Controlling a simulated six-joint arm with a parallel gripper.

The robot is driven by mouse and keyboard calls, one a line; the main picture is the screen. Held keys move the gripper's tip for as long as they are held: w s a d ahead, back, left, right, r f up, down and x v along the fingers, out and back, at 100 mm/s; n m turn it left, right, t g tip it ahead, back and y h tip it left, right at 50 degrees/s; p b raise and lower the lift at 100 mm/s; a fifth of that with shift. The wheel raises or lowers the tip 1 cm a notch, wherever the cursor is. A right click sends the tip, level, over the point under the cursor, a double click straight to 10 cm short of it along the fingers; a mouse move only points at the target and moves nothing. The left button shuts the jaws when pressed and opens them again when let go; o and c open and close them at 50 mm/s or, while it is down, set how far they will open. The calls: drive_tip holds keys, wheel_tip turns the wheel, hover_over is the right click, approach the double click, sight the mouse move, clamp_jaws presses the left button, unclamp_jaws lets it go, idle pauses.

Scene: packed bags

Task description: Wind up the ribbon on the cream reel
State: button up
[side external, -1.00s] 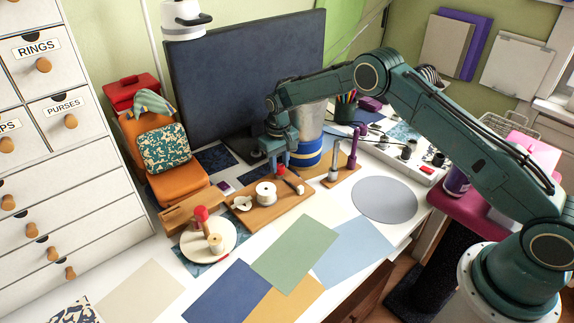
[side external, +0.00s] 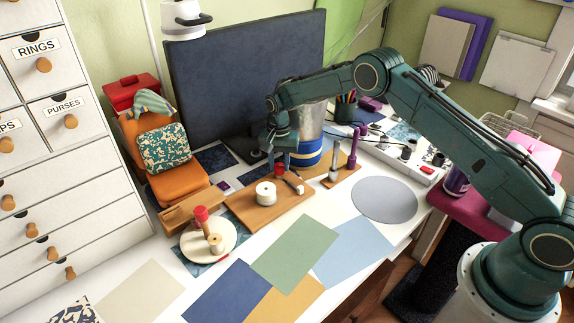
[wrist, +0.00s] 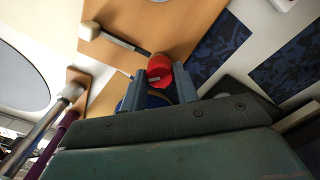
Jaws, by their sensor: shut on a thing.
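The cream reel (side external: 265,192) stands on a wooden board (side external: 243,207) in the middle of the desk. My gripper (side external: 281,162) points down at the board's far edge, behind the reel. Its fingers are shut on a red knob (side external: 280,169), which also shows between the fingertips in the wrist view (wrist: 159,71). I cannot see how the knob joins the reel. No loose ribbon is clearly visible beside the reel, and the reel itself is out of the wrist view. A dark-handled piece with a pale end (side external: 295,183) lies beside the knob.
A round cream base (side external: 220,248) with a red-topped post and a spool stands front left. A small board with a purple post (side external: 353,148) is to the right. A silver canister with a blue band (side external: 307,154) stands close behind my gripper. Flat sheets cover the front.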

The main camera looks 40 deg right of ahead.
sight(279, 165)
idle(0.3)
drive_tip(key=o, duration=1)
drive_tip(key=shift+r, duration=0.2)
wheel_tip(279, 165, up, 14)
drive_tip(key=shift+f, duration=0.25)
drive_tip(key=shift+r, duration=0.15)
